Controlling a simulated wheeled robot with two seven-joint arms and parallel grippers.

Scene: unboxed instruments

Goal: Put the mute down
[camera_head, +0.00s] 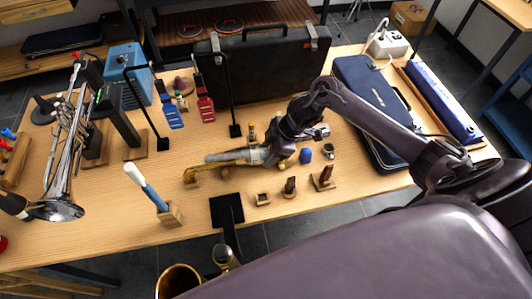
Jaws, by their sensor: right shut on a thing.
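My right arm comes in from the right, and its gripper (266,153) is low over the middle of the table. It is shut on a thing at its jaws. A long pale grey and brass-coloured piece (228,157) reaches left from the jaws; it seems to be the mute, but its outline is unclear. Its left end is close to a brass piece on a small wooden block (191,177); I cannot tell whether they touch. The gripper and wrist hide part of the held thing. My left gripper is not in view.
Small wooden stands (263,199) and a blue object (305,155) are near the gripper. A blue-handled brush (147,187) stands front left, silver instruments (66,130) far left. Bare wood (110,235) lies front left.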

